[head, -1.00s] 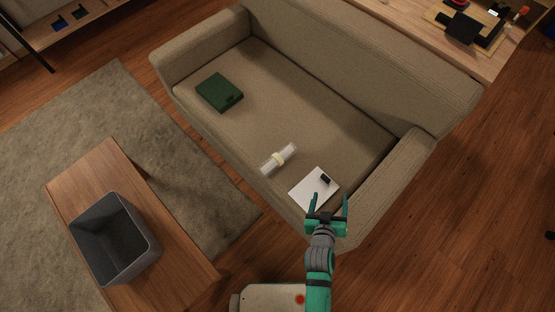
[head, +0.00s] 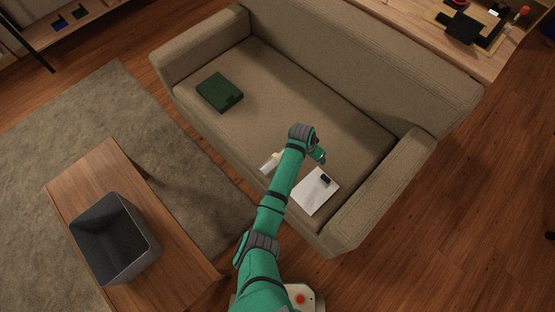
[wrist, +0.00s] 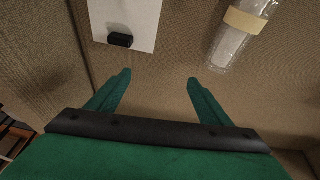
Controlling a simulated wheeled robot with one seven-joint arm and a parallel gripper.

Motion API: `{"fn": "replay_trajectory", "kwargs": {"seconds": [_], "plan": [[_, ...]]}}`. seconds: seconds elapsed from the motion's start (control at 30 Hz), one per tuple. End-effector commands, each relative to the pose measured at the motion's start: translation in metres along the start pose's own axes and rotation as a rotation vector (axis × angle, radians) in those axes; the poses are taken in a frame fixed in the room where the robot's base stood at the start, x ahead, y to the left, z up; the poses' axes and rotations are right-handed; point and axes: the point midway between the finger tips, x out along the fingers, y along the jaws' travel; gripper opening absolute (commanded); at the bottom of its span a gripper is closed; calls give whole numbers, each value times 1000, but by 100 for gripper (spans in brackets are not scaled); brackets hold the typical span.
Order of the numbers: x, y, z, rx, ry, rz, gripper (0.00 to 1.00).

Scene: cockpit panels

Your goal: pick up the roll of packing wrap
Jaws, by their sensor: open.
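The roll of packing wrap (head: 267,165) is a clear roll with a tan band, lying on the sofa seat. My arm hides part of it in the head view. In the wrist view the roll (wrist: 240,33) is at the upper right, beyond the right fingertip. My gripper (wrist: 156,78) is open with nothing between its fingers. In the head view the gripper (head: 319,158) is over the seat, to the right of the roll, and its fingers are mostly hidden. The gripper and the roll are apart.
A white sheet or pad (head: 312,195) with a small black object (head: 325,181) lies right of the roll. A green box (head: 219,92) sits farther back on the sofa (head: 290,90). A grey bin (head: 142,276) stands on the wooden table (head: 190,270) at left.

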Motion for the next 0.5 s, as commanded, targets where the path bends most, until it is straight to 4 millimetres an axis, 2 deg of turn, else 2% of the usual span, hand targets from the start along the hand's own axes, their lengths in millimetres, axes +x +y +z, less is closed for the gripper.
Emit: {"fn": "replay_trajectory", "kwargs": {"seconds": [0.03, 0.2, 0.33, 0.5], "plan": [[-8, -27, 9, 17, -58, -16, 73], [-31, -85, 43, 52, -226, -38, 73], [-45, -112, 60, 61, -304, -45, 73], [-45, -123, 72, 64, -342, -48, 73]]}}
